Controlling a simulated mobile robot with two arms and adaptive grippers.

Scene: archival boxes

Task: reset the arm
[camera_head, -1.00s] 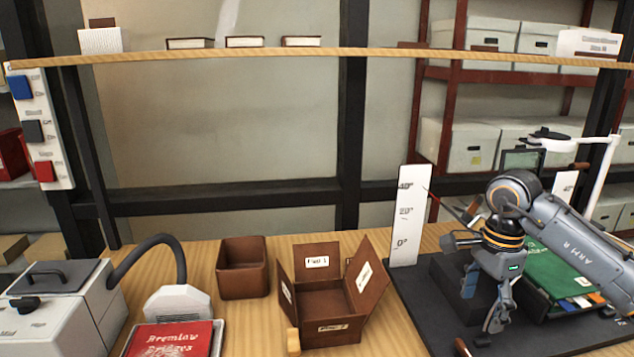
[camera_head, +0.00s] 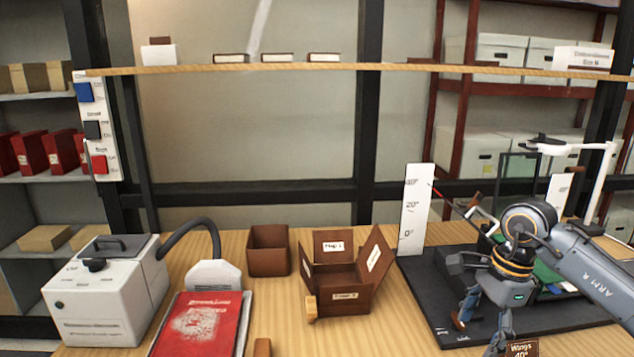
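My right arm comes in from the right, and its gripper (camera_head: 482,333) points down over the front of a black platform (camera_head: 437,292). Its two fingers are spread apart, with nothing seen between them. One fingertip is near the lower picture edge. A green flat item (camera_head: 548,273) on the platform is mostly hidden behind my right arm. My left arm and gripper are not in view.
A white angle board (camera_head: 415,210) stands at the platform's back left. A small sign (camera_head: 521,348) reads "Wings 40°".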

